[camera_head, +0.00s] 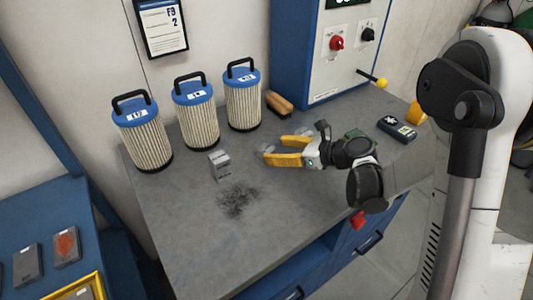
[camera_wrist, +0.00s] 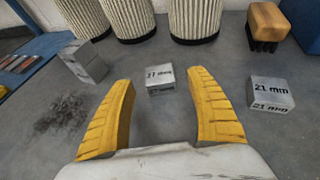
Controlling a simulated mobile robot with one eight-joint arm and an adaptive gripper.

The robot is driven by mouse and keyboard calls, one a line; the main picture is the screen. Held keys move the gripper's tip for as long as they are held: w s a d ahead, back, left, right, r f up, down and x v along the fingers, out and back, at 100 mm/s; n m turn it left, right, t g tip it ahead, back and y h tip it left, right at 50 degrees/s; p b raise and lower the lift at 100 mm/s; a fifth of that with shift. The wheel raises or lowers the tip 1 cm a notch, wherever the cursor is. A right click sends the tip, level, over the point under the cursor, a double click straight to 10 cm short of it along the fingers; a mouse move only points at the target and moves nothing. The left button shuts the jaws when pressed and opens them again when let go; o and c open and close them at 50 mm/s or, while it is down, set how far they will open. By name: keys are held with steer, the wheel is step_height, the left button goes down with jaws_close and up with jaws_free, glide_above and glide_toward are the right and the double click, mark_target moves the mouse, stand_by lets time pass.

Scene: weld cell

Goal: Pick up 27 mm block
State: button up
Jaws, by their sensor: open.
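My gripper (camera_wrist: 161,78) is open and empty, with its two yellow fingers apart; it also shows low over the bench in the head view (camera_head: 266,150). In the wrist view, a small grey metal block (camera_wrist: 160,87) appears between the fingertips; its label ends in "mm", but I cannot read the number surely. A second grey block (camera_wrist: 270,93), right of the right finger, reads "21 mm". A third, taller grey block (camera_wrist: 84,63) stands left of the fingers, with no readable label; it also shows in the head view (camera_head: 219,166). No finger visibly touches a block.
Three pleated filters with blue caps (camera_head: 146,138) stand along the back of the grey bench (camera_head: 190,235). A wooden brush (camera_head: 279,103) lies near the blue control cabinet (camera_head: 345,50). A handheld meter (camera_head: 397,129) lies at right. The front-left bench is clear beside a dark smudge (camera_head: 237,201).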

mark_target(266, 148)
steer(key=b+x, duration=0.1)
steer(key=x, duration=0.3)
steer(key=shift+w+a, duration=0.1)
steer(key=shift+a, duration=0.05)
steer(key=shift+c, duration=0.9)
steer(key=c, duration=1.2)
steer(key=shift+r, duration=0.1)
